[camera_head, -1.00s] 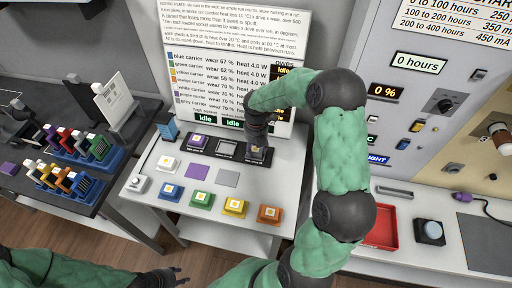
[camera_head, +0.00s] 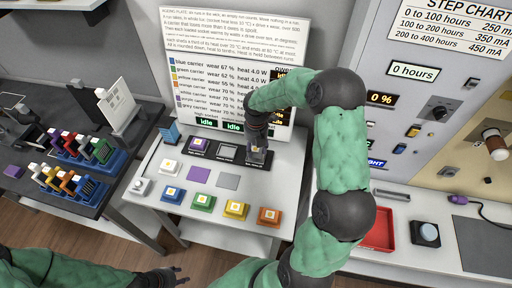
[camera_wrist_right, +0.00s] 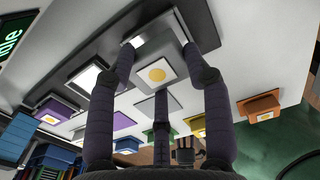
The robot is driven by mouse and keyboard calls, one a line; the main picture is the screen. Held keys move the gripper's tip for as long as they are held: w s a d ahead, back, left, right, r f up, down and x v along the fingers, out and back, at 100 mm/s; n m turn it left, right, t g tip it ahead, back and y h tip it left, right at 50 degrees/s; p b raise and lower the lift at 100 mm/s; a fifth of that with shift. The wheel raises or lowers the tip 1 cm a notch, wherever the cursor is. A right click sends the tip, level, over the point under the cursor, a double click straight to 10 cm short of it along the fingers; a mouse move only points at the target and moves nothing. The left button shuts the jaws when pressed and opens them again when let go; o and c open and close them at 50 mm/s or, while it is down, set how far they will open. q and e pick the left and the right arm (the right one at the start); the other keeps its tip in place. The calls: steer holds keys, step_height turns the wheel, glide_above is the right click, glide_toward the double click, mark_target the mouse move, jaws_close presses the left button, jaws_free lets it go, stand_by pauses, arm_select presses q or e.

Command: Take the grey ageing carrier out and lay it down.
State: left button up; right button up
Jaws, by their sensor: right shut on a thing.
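The grey carrier (camera_head: 257,157), with a pale top and yellow dot, is at the right socket of the dark ageing plate (camera_head: 228,151). My right gripper (camera_head: 257,150) points down at that socket and is shut on it. In the right wrist view the carrier (camera_wrist_right: 157,75) sits between the fingers; I cannot tell whether it is clear of the socket. The purple carrier (camera_head: 198,145) is in the left socket; the middle socket is empty. A flat grey pad (camera_head: 228,181) lies bare on the table in front. My left gripper (camera_head: 181,274) is low at the bottom edge, apparently open and empty.
White (camera_head: 170,166), blue (camera_head: 171,195), green (camera_head: 203,202), yellow (camera_head: 236,209) and orange (camera_head: 268,216) carriers stand on the table around the grey pad and a bare purple pad (camera_head: 199,174). The plate's displays (camera_head: 232,127) read idle. A red tray (camera_head: 379,230) is at the right.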

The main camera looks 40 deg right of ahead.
steer(key=shift+r, duration=0.3)
steer(key=shift+r+p, duration=0.5)
steer(key=shift+p, duration=0.4)
